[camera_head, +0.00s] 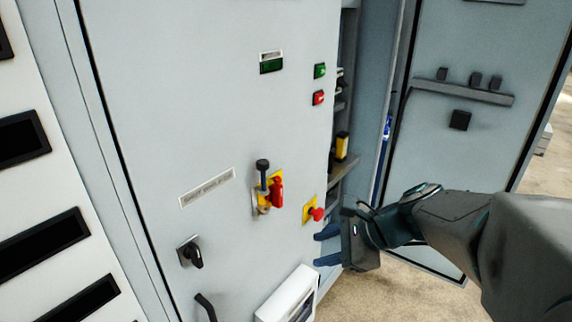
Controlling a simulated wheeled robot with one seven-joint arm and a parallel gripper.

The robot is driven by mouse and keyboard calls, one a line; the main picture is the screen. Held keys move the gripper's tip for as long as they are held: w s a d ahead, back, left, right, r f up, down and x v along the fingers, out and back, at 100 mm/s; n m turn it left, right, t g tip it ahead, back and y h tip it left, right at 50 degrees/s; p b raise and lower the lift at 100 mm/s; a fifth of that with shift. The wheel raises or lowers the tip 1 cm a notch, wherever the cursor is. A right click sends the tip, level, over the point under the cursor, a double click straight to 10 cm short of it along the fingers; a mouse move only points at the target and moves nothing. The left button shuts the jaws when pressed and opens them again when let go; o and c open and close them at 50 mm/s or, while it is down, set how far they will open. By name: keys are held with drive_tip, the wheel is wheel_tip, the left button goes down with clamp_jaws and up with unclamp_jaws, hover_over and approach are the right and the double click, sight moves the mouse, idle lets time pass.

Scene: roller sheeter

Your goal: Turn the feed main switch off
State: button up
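A grey cabinet front (220,110) carries the switches. A red handle (277,192) sits on a yellow plate, with a black-knobbed lever (262,172) beside it on the left. A black rotary switch (191,254) is at the lower left, below a label strip (207,187) too blurred to read. I cannot tell for sure which of these is the feed main switch. My gripper (317,247) is at the cabinet's right edge, below the red emergency button (316,214) and right of the switches. Its two blue fingers are apart, with nothing seen between them.
Green (320,71) and red (318,98) push buttons are at the upper right of the front. A white box (288,298) juts out below. An open cabinet door (480,140) stands at right, behind my arm. A black handle (205,307) protrudes at lower left.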

sight(281, 193)
drive_tip(key=w+d+r+m+t+y+p, duration=0.1)
drive_tip(key=w+d+r+m+t+y, duration=0.1)
drive_tip(key=w+r+m+t, duration=0.35)
drive_tip(key=w+a+f+m, duration=0.1)
drive_tip(key=w+a, duration=0.2)
drive_tip(key=w+a+f+m+g, duration=0.1)
drive_tip(key=w+a, duration=0.2)
drive_tip(key=w+a+f+m+p, duration=0.1)
drive_tip(key=w+a+f, duration=0.1)
drive_tip(key=w+a, duration=0.1)
drive_tip(key=shift+w+a+f+y, duration=0.1)
drive_tip(key=shift+w+a+y, duration=0.25)
drive_tip(key=shift+w, duration=0.2)
clamp_jaws()
